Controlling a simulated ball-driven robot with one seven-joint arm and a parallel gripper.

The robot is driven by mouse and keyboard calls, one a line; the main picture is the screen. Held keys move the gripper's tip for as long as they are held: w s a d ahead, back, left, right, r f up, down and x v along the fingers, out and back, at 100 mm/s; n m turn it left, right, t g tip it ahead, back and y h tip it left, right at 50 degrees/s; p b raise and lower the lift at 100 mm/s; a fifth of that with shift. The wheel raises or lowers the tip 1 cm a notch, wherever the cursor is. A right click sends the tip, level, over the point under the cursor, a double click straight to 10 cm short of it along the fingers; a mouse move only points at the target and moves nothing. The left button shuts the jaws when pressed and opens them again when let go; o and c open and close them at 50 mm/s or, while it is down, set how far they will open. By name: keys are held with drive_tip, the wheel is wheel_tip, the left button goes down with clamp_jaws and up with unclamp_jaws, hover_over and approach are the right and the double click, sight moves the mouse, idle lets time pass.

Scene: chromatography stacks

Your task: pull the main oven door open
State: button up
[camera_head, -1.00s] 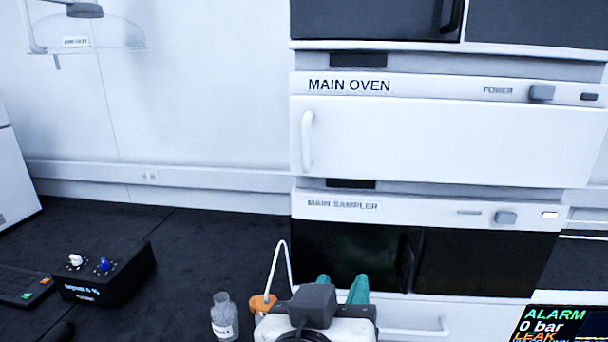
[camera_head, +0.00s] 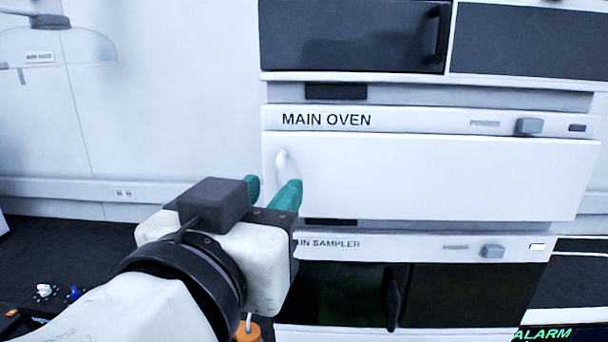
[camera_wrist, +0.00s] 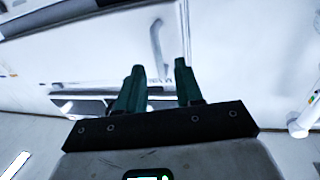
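The main oven door (camera_head: 430,178) is a wide white panel below the "MAIN OVEN" label, and it looks closed. Its white vertical handle (camera_head: 281,162) is at the door's left edge, with its lower part close to or behind my fingers. My gripper (camera_head: 270,187) is in front of the lower left of the door, with its two green fingers apart and nothing seen between them. In the wrist view the handle (camera_wrist: 157,42) shows beyond the open fingertips (camera_wrist: 159,66). I see no contact with the handle.
The main sampler (camera_head: 455,245) with dark doors sits below the oven, partly hidden by my gripper. A dark-fronted unit (camera_head: 350,38) is above. An orange-capped bottle (camera_head: 246,331) stands on the bench below my gripper. Left of the oven is open wall.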

drive_tip(key=shift+x, duration=1.25)
drive_tip(key=shift+c, duration=0.3)
clamp_jaws()
